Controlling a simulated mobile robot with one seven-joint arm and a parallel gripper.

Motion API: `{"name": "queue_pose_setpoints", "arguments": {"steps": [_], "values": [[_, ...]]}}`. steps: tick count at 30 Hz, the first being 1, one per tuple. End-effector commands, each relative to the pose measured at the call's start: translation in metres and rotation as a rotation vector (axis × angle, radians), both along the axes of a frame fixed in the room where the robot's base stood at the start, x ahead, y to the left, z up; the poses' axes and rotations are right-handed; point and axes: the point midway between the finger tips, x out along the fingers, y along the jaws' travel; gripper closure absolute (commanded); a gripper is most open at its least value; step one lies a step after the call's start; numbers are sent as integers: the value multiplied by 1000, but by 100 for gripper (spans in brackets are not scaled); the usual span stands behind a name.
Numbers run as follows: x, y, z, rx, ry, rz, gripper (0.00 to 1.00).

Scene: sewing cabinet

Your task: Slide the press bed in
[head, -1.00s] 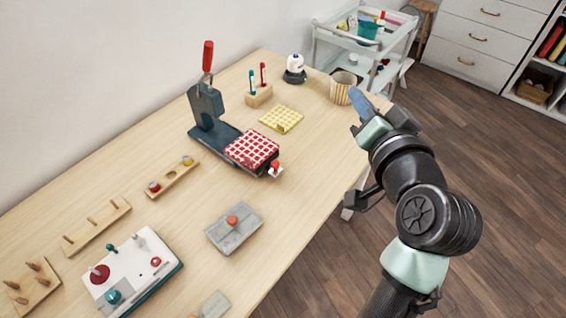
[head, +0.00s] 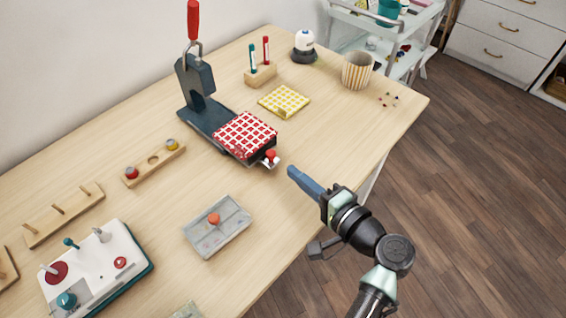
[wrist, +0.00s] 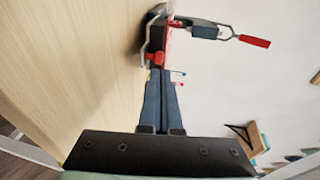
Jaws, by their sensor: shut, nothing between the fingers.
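The press (head: 198,85) stands on the table toward the back wall, a dark frame with a red-handled lever pointing up. Its bed (head: 245,135), topped with red-and-white checked cloth, sticks out toward the front of the table. A red knob (head: 271,155) on a pale bracket is at the bed's front end; it also shows in the wrist view (wrist: 153,57). My gripper (head: 292,172) is shut and empty, its blue fingers just in front of the knob and a little to its right. A small gap seems to separate them in the head view. The wrist view shows the fingers pointing at the bed's front.
A grey lidded box (head: 218,228) lies in front of the press. A yellow checked cloth (head: 284,101), a wooden stand (head: 260,77) and a striped cup (head: 357,70) are behind right. A peg holder (head: 154,163) lies left. The table's right front is mostly clear.

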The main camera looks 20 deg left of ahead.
Motion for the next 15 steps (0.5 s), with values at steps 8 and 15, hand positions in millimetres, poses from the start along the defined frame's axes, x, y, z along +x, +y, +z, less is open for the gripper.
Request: {"name": "queue_pose_setpoints", "arguments": {"steps": [8, 15], "values": [[20, 37, -7, -2, -1, 2, 100], [24, 44, -9, -3, -1, 0, 100]]}}
